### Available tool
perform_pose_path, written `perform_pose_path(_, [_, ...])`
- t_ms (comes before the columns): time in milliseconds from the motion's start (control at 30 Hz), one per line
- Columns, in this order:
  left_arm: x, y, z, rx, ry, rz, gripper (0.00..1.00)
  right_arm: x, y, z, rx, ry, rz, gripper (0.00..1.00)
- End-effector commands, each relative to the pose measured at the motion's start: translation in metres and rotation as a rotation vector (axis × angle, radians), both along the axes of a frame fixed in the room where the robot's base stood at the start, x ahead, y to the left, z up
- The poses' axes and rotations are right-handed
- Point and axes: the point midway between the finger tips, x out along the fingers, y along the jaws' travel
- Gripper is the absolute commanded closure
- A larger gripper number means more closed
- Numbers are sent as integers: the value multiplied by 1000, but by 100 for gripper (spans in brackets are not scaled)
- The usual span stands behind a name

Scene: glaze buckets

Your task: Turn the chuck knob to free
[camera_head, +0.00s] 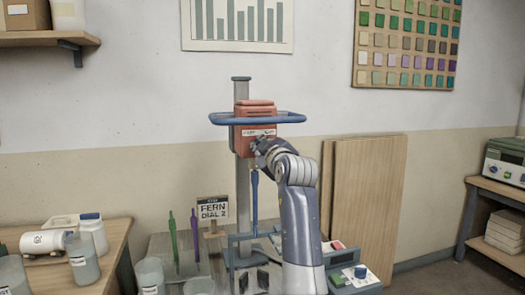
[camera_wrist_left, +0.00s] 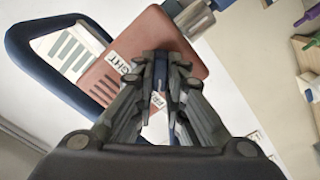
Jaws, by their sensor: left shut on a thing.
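The red mixer head (camera_head: 255,117) sits on a grey upright post, with a blue ring handle (camera_head: 222,118) around it. It also shows in the left wrist view (camera_wrist_left: 150,38), with a white label ending in "GHT" (camera_wrist_left: 117,62) and a second, partly covered label (camera_wrist_left: 158,100). My left gripper (camera_head: 262,147) is at the lower front of the head. In the wrist view its fingers (camera_wrist_left: 161,68) are shut on a narrow dark-blue piece, apparently the chuck knob, mostly hidden between them. Which way the knob points is not clear. My right gripper is not in view.
A blue stirring shaft (camera_head: 254,195) hangs below the head. A sign reading "FERN DIAL 2" (camera_head: 213,209), green and purple sticks, and a control box (camera_head: 355,278) stand nearby. Wooden boards (camera_head: 375,200) lean behind at right. A table with white containers (camera_head: 88,235) is at left.

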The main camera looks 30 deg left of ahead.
Motion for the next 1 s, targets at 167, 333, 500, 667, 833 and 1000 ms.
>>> perform_pose_path(167, [0, 0, 0, -11, -12, -1, 100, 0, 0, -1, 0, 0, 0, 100])
perform_pose_path(333, [0, 0, 0, -12, -13, -1, 100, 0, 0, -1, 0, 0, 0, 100])
perform_pose_path(500, [0, 0, 0, -12, -13, -1, 100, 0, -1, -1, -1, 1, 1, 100])
perform_pose_path(667, [0, 0, 0, -12, -12, -1, 68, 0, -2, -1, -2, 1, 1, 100])
perform_pose_path(833, [0, 0, 0, -10, -12, 0, 68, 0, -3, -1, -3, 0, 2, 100])
perform_pose_path(1000, [0, 0, 0, -10, -12, 0, 68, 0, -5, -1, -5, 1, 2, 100])
